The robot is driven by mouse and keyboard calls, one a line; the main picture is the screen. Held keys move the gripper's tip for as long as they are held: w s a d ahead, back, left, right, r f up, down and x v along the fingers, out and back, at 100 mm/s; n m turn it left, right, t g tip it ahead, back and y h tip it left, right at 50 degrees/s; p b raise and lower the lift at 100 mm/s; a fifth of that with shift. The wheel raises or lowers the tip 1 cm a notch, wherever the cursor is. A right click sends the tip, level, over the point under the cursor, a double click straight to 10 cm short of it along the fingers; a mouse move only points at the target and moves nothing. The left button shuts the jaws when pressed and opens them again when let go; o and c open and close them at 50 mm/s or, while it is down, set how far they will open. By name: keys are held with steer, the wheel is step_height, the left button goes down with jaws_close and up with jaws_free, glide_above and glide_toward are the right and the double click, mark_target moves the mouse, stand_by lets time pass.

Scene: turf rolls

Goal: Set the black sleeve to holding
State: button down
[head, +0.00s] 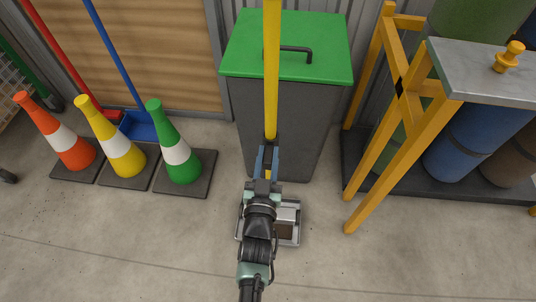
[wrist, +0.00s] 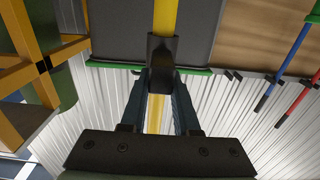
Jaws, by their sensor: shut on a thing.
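A black sleeve (wrist: 163,62) sits around a long yellow bar (head: 271,70). In the wrist view the bar (wrist: 165,16) runs through the sleeve and shows again below it, between my fingers. My gripper (head: 267,150) is at the sleeve, in front of the grey bin. In the wrist view the two blue-grey fingers of my gripper (wrist: 161,84) flank the sleeve's lower end and are shut on it. In the head view the sleeve (head: 271,144) is small and partly hidden by the fingers.
A grey bin with a green lid (head: 312,50) stands behind the bar. Orange, yellow and green cones (head: 178,150) stand left, with brooms behind. Floor (head: 120,240) is clear at front left.

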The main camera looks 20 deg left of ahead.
stand_by(0.8)
steer(key=shift+f+b, duration=0.85)
steer(key=shift+f, duration=0.3)
steer(key=c, duration=0.6)
jaws_free()
steer(key=shift+c, duration=0.2)
steer(key=shift+s, duration=0.2)
steer(key=p+v, duration=0.3)
steer(key=v, duration=0.9)
steer(key=shift+s+p, duration=0.3)
